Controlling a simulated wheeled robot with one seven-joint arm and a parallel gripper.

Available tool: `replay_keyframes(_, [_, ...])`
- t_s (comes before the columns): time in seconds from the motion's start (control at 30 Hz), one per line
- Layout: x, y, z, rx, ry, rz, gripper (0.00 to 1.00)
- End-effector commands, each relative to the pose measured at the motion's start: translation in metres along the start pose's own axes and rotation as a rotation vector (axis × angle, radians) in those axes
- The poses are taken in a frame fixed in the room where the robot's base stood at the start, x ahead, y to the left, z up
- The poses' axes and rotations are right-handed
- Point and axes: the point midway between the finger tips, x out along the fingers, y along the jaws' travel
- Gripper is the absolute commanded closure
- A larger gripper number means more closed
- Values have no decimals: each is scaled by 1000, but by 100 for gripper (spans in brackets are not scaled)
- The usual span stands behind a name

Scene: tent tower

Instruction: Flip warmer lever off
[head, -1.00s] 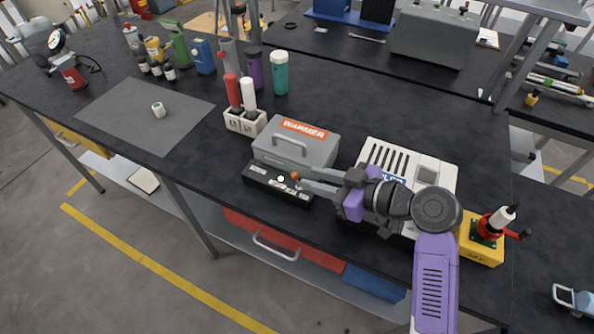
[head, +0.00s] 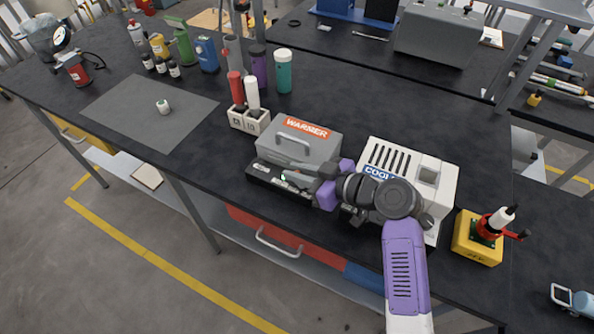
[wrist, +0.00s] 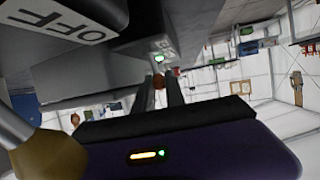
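The grey warmer (head: 318,149) with its orange label sits on the dark bench, with a black panel (head: 258,172) along its front. A green light (head: 284,177) glows on the panel and also shows in the wrist view (wrist: 159,57). The white OFF label (wrist: 62,20) fills the upper left of the wrist view. A pale shaft (wrist: 14,124) with a brown knob (wrist: 50,154), blurred and close, is at lower left there, beside my gripper. My gripper (wrist: 160,88) is at the panel, its fingers apart. A small brown round thing shows between them; I cannot tell whether they touch it.
A white cooler unit (head: 440,185) stands right of the warmer, close to my wrist. A yellow box (head: 476,240) with a red and white top is farther right. A holder (head: 248,122) with red and white bottles stands behind left. The grey mat (head: 125,115) is mostly bare.

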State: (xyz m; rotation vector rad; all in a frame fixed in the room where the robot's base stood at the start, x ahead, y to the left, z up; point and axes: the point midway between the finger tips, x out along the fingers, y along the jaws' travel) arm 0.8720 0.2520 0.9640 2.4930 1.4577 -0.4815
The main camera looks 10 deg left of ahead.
Motion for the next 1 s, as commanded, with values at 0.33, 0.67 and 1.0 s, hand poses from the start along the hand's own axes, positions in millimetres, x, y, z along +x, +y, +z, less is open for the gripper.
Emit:
replay_keyframes(0.33, [4, 0, -4, -18, -111, 4, 100])
replay_keyframes(0.67, [8, -2, 1, -27, -183, 7, 100])
replay_keyframes(1.0, [8, -2, 1, -27, -181, 7, 76])
